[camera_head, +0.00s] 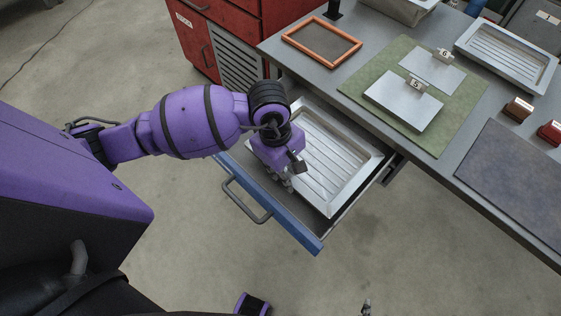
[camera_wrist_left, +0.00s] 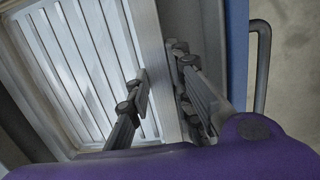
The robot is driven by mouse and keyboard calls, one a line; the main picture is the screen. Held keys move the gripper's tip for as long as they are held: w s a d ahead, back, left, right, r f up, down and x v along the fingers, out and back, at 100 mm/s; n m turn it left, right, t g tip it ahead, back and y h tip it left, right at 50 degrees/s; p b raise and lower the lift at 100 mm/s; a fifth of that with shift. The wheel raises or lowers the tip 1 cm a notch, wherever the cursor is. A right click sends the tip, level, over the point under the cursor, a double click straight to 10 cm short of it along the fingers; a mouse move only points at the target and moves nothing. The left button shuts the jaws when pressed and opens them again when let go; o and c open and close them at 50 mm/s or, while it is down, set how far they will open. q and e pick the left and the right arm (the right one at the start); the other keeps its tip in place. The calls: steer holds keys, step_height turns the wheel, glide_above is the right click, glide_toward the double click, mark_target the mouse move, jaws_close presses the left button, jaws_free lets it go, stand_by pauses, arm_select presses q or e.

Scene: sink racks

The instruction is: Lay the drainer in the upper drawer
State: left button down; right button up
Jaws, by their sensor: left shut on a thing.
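The drainer (camera_head: 338,150) is a silver ribbed metal tray with a raised rim. It is inside the open drawer (camera_head: 286,212), which has a blue front and a dark handle. The drainer looks nearly flat; I cannot tell whether it rests fully on the drawer floor. My left gripper (camera_head: 288,182) is over the drawer, shut on the drainer's rim on the side near the drawer front. In the left wrist view, the fingers of the left gripper (camera_wrist_left: 160,80) stand on either side of the rim of the drainer (camera_wrist_left: 92,62).
A similar ribbed tray (camera_head: 507,54) stands at the worktop's far right. A green mat (camera_head: 440,120) with metal plates, an orange frame (camera_head: 350,50) and a dark mat (camera_head: 515,185) lie on the worktop. A red cabinet (camera_head: 225,25) stands behind the drawer. The floor before the drawer is clear.

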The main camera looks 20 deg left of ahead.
arm_select(q)
steer(key=shift+w+f, duration=0.1)
steer(key=shift+f, duration=0.5)
steer(key=shift+w+a+r+p, duration=0.1)
steer(key=shift+w+a+p, duration=0.3)
steer(key=shift+w+a, duration=0.85)
steer(key=shift+w+a+f, duration=0.15)
steer(key=shift+f, duration=0.65)
steer(key=c, duration=1.6)
jaws_free()
steer(key=shift+o, duration=0.2)
step_height(320, 180, up, 12)
steer(key=a, duration=0.2)
